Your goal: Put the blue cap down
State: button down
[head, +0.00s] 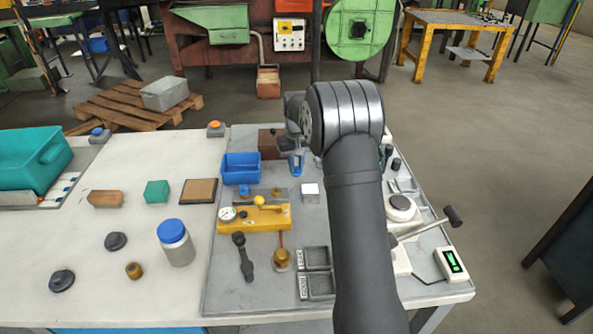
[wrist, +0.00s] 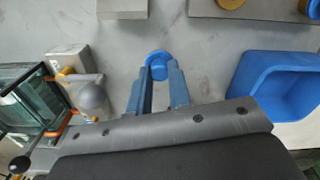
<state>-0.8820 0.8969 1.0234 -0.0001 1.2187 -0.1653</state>
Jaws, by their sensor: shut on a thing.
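My gripper (head: 296,163) is over the far part of the grey mat (head: 225,285), just right of the blue bin (head: 240,170). In the wrist view its two blue fingers (wrist: 159,90) are shut on the round blue cap (wrist: 158,57), which shows at the fingertips. Grey surface lies beyond and around the cap. Whether the cap touches that surface I cannot tell. In the head view the cap cannot be told apart from the blue fingers.
The blue bin (wrist: 275,85) is close on the right in the wrist view; a glass-sided box (wrist: 30,100) and a grey ball lever (wrist: 91,95) are on the left. A yellow fixture (head: 265,222) and a white block (head: 310,190) stand nearer. A blue-lidded jar (head: 175,245) is at left.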

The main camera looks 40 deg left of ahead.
aim_at(296, 167)
jog(key=shift+f, duration=1.2)
jog(key=shift+f, duration=0.15)
jog(key=c, duration=1.3)
grip_release()
notch_tip(296, 167, up, 12)
jog(key=shift+r, duration=0.15)
notch_tip(296, 167, down, 12)
jog(key=shift+f, duration=0.15)
jog(key=shift+r, duration=1.95)
